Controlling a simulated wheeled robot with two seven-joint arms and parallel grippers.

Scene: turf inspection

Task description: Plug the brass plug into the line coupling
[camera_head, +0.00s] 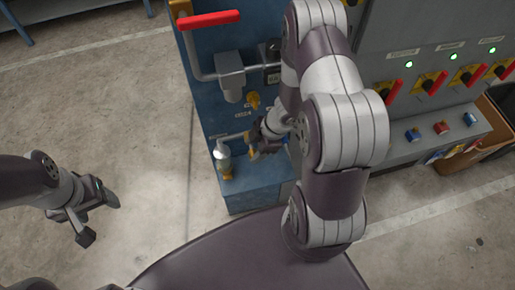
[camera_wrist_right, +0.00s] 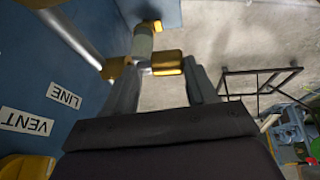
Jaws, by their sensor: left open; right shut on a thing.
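The brass plug (camera_wrist_right: 168,63) shows between the fingertips of my right gripper (camera_wrist_right: 163,72) in the right wrist view, and the gripper is shut on it. A silvery part shows at its left end, pointing toward the brass end of a pale pipe (camera_wrist_right: 115,67), which appears to be the line coupling. The two look close; I cannot tell whether they touch. In the head view my right gripper (camera_head: 258,142) is at the lower front of the blue panel, partly hiding plug and coupling. My left gripper (camera_head: 97,216) is open and empty above the floor at left.
The blue panel (camera_head: 205,100) carries a red lever (camera_head: 208,20), a yellow knob (camera_head: 253,100) and a clear bottle (camera_head: 222,158) beside the right gripper. A grey cabinet (camera_head: 430,55) with switches stands at right. The floor at left is clear.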

